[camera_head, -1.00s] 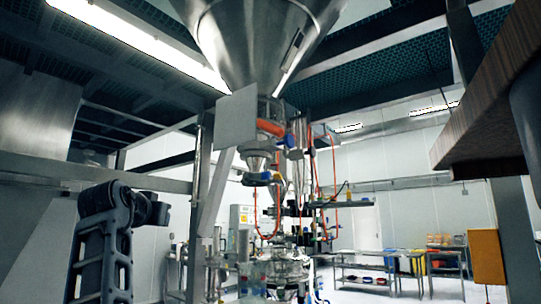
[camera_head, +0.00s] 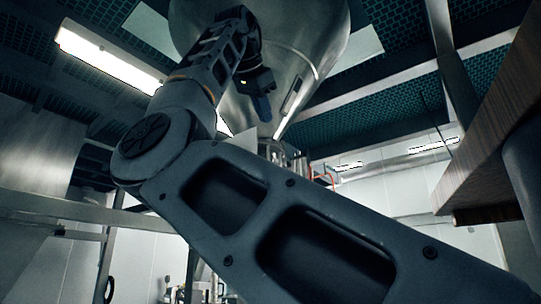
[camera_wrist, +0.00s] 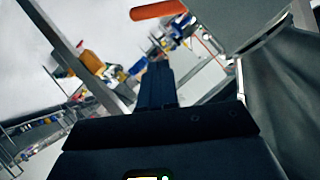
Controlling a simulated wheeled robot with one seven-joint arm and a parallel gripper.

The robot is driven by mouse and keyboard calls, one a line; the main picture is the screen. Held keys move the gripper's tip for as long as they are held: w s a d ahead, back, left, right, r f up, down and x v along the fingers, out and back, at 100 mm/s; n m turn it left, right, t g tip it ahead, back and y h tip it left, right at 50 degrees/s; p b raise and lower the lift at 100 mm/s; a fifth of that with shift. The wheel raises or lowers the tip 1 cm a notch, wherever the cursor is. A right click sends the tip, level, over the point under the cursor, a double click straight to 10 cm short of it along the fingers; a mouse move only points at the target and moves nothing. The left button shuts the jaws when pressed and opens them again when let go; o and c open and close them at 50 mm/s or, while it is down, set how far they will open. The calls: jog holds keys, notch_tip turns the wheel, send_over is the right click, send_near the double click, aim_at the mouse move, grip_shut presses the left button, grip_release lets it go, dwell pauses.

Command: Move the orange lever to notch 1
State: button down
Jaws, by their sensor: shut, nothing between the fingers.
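The orange lever (camera_wrist: 157,9) shows at the top of the wrist view as a rounded orange handle, cut off near the picture's edge. It lies beyond my gripper (camera_wrist: 156,68), whose dark fingers are together with nothing between them. The fingers are apart from the lever in that picture. In the head view my gripper (camera_head: 262,108) hangs in front of the big steel cone. I cannot make out the lever there; my arm covers much of the area below the cone. The notches cannot be read in either view.
The steel hopper cone (camera_head: 325,45) fills the upper middle, close behind my gripper. A wooden board edge (camera_head: 485,115) juts in at the right. A steel beam (camera_head: 70,208) crosses at the left. In the wrist view a large grey surface (camera_wrist: 285,85) stands at the right.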

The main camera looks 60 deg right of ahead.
jog(key=w+a+f+p+x, duration=0.1)
jog(key=f+x, duration=0.1)
jog(key=x, duration=1)
jog(key=shift+w+d+f+p, duration=0.15)
jog(key=shift+d+p, duration=0.05)
jog(key=shift+p, duration=0.2)
